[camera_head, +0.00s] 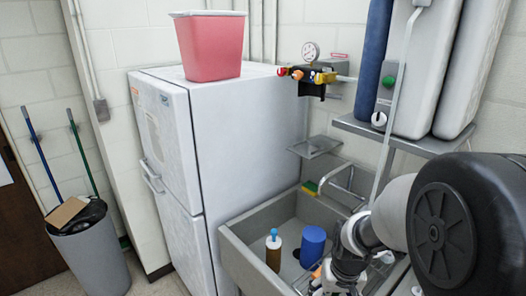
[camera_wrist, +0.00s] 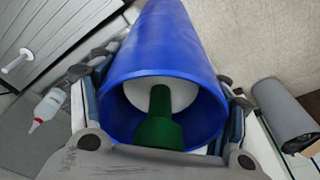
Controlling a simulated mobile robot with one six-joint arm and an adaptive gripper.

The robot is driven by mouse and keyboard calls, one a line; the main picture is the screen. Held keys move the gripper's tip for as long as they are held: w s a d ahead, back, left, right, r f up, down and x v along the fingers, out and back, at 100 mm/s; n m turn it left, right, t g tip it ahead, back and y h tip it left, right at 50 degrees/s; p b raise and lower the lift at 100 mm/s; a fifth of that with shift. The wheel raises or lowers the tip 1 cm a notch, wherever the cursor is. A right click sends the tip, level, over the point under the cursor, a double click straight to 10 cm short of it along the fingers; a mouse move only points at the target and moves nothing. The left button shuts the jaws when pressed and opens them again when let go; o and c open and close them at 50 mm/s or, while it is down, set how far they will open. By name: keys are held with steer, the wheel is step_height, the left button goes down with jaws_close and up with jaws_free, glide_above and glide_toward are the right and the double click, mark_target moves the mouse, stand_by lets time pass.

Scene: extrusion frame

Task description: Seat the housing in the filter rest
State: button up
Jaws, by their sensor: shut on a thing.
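In the wrist view the blue housing (camera_wrist: 168,45) fills the middle, a hollow cylinder with its open end towards the camera. A white round part and a green neck-like part show within its rim. My gripper (camera_wrist: 165,95) is shut on it, with a finger at each side. In the head view my gripper (camera_head: 336,274) is over the sink's right part, partly hidden by my own arm. A blue cylinder (camera_head: 313,240) shows just left of it; I cannot tell whether it is the held housing. I cannot make out the filter rest for certain.
A brown bottle with a blue top (camera_head: 273,250) stands in the grey sink (camera_head: 240,255). A sponge (camera_head: 310,187) lies by the tap. A wall shelf (camera_head: 350,125) is behind.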

steer(key=shift+n, duration=0.4)
steer(key=a+f+b, duration=0.1)
steer(key=f+b, duration=0.4)
steer(key=f, duration=0.1)
steer(key=a+f+b, duration=0.1)
steer(key=f+b, duration=0.5)
steer(key=a+f+b, duration=0.1)
steer(key=f+b, duration=0.5)
steer(key=f, duration=0.1)
steer(key=shift+w+a+f, duration=0.1)
steer(key=shift+a, duration=0.05)
stand_by(0.5)
